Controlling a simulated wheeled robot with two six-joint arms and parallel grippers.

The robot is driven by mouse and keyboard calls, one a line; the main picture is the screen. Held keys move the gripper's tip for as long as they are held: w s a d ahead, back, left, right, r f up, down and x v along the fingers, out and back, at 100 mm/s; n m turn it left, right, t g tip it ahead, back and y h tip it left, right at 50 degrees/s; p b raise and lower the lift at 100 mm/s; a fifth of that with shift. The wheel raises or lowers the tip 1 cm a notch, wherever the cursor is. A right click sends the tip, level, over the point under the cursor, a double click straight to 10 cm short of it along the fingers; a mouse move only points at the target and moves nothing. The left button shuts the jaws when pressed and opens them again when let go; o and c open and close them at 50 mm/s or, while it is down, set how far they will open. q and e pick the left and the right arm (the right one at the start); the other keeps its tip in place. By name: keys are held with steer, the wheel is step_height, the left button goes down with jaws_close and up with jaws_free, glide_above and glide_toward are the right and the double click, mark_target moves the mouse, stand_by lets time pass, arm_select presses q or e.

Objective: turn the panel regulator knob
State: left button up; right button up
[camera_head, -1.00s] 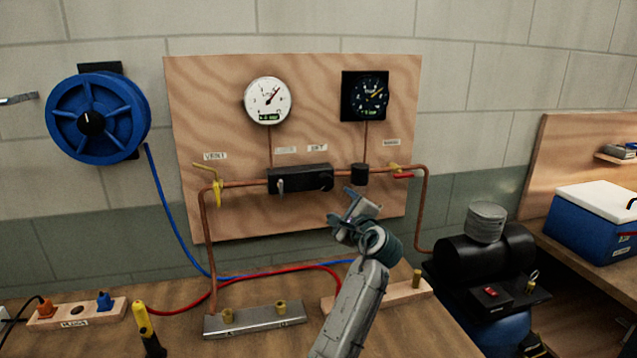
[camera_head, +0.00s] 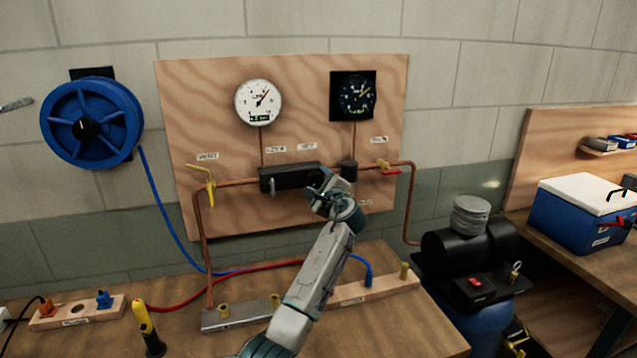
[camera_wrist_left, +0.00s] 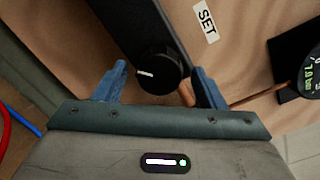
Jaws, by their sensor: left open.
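The regulator is a black block (camera_head: 285,179) on the copper pipe across the plywood panel. Its knob is hidden behind my left gripper in the head view. In the left wrist view the round black knob (camera_wrist_left: 160,76) shows a short white mark pointing left. My left gripper (camera_head: 322,186) is open and empty, in front of the block's right end. In the wrist view its two blue fingers (camera_wrist_left: 160,87) stand on either side of the knob, with a gap on each side. I cannot tell how deep they reach around it. My right gripper is not in view.
A white gauge (camera_head: 258,102) and a black gauge (camera_head: 354,96) hang above the pipe. A yellow valve (camera_head: 209,187) is left and a red-handled valve (camera_head: 388,169) right. A black cylinder (camera_head: 349,170) sits on the pipe close to my gripper. A SET label (camera_wrist_left: 208,21) is near the knob.

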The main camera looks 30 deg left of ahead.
arm_select(q)
steer(key=shift+c, duration=0.6)
steer(key=c, duration=0.8)
steer(key=shift+f, duration=0.1)
steer(key=shift+c, duration=0.2)
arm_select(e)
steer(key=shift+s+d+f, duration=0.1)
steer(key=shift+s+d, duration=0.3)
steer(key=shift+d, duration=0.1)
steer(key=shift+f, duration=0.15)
